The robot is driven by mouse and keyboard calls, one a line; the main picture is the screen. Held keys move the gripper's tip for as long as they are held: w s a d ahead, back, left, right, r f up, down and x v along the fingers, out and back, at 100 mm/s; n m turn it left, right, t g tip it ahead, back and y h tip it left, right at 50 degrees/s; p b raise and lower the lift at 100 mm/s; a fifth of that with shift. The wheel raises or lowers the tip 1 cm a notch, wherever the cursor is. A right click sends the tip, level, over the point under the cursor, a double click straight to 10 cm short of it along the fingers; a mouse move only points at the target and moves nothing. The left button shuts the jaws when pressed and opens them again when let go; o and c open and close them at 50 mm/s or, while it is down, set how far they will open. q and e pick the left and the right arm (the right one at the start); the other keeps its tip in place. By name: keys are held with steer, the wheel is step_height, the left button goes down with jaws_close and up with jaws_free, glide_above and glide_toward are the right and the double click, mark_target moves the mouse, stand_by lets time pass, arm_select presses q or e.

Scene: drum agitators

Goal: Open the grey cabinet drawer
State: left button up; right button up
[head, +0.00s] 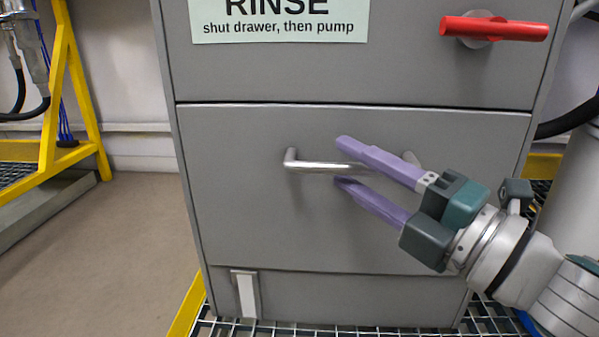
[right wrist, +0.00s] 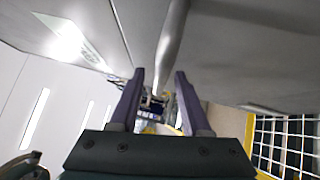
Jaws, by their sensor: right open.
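The grey cabinet (head: 400,60) fills the middle of the head view. Its drawer front (head: 235,215) sits flush below a dark seam and looks shut. A silver bar handle (head: 318,167) runs across the drawer's upper part; its right end is partly hidden by my fingers. My right gripper (head: 345,162) reaches in from the right with its purple fingers open, one above and one below the bar. In the right wrist view the bar (right wrist: 172,45) runs into the gap between the fingers (right wrist: 160,72). Whether they touch it is unclear. My left gripper is out of view.
A red lever (head: 500,28) sticks out on the upper right panel, near a RINSE label (head: 280,22). A yellow frame (head: 60,85) stands at the left. Metal grating (head: 260,328) lies under the cabinet. The floor (head: 110,250) at the left is clear.

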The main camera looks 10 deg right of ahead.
steer(key=shift+w+a, duration=0.2)
steer(key=shift+w, duration=0.1)
steer(key=shift+c, duration=0.4)
jaws_close()
stand_by(0.9)
